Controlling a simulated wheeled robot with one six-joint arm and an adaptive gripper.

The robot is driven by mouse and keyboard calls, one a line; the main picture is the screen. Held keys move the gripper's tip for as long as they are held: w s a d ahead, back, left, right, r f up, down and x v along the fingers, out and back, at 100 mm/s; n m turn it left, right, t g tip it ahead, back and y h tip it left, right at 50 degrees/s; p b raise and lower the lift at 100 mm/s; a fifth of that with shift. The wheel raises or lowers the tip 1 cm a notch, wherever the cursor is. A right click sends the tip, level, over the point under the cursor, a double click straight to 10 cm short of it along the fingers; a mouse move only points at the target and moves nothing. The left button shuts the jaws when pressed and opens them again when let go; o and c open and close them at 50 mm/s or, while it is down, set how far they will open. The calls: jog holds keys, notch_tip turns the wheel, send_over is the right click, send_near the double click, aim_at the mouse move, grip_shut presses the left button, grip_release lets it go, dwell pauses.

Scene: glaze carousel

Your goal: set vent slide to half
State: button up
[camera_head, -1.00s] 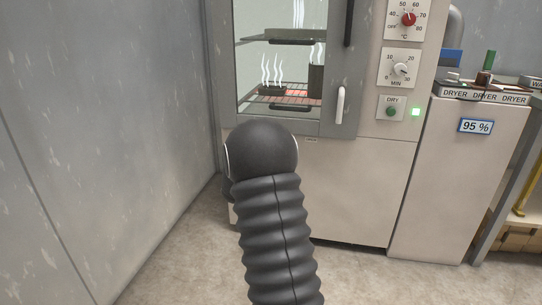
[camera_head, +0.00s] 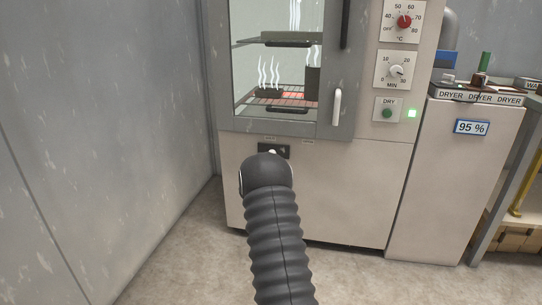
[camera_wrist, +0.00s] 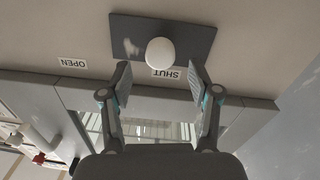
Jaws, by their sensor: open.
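The vent slide (camera_wrist: 188,38) is a dark grey plate with a round white knob (camera_wrist: 160,52) on it. In the wrist view, which is upside down, the knob lines up with the SHUT label (camera_wrist: 166,74); the OPEN label (camera_wrist: 72,63) is farther left. My gripper (camera_wrist: 159,72) is open, one finger on each side of the knob's line, and touches nothing that I can see. In the head view the slide (camera_head: 284,151) shows just above my dark arm end, below the oven door, and my gripper's fingers are hidden there.
The oven door with its window (camera_head: 240,60) and white handle (camera_head: 337,107) is above the slide. Dials and a green DRY button (camera_head: 387,113) are at its right. A DRYER cabinet (camera_head: 450,180) stands farther right. A grey wall (camera_head: 100,130) is at left.

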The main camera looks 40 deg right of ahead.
jog(key=shift+x, duration=2.3)
grip_shut()
